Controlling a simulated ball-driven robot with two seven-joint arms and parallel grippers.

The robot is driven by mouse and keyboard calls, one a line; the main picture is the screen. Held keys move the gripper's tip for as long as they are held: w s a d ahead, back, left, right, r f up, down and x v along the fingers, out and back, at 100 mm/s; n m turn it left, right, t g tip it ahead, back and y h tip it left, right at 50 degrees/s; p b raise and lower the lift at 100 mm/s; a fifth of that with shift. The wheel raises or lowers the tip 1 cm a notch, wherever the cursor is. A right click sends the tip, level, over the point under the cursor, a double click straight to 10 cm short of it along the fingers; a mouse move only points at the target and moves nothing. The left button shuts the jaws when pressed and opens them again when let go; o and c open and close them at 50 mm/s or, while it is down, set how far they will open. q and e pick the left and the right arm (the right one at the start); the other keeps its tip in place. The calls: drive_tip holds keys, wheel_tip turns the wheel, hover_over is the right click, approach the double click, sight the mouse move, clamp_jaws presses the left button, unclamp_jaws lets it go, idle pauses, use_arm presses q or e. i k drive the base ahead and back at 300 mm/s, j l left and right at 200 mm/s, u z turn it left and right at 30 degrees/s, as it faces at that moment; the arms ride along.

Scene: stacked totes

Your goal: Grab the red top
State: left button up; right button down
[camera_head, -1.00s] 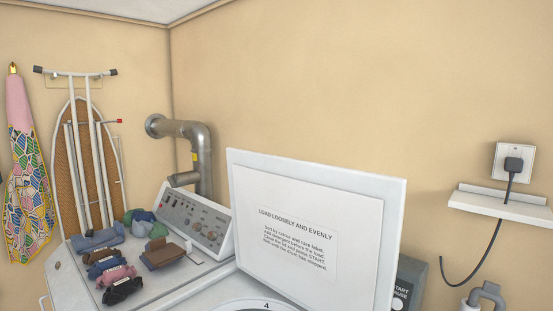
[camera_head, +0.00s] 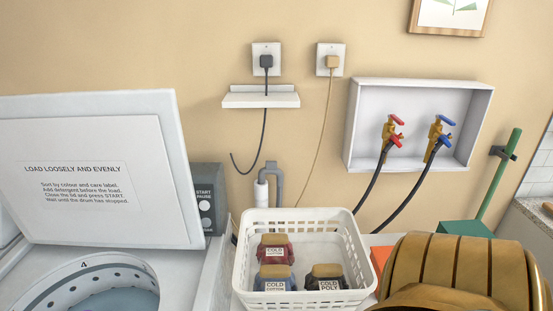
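A white slotted laundry basket (camera_head: 240,262) stands at the bottom centre in the head view. Inside lie three bundled garments with tan bands and paper labels. A red bundle (camera_head: 285,258), the only red garment in view, is at the back left; its label begins "COLD". A blue-grey bundle (camera_head: 262,284) is in front of it. A dark bundle (camera_head: 312,284) labelled "COLD POLY" lies at the right. I cannot tell from its folded shape whether the red bundle is a top. Neither of my grippers is in view.
The open washer lid (camera_head: 100,110) stands upright at left behind the drum opening (camera_head: 105,262). An orange-red object (camera_head: 379,257) shows beside the basket. A large gold-brown ribbed shape blocks the lower right. A tap box (camera_head: 351,125) and wall shelf (camera_head: 260,99) are behind.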

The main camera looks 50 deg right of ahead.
sight(273, 248)
drive_tip(key=z, duration=1.75)
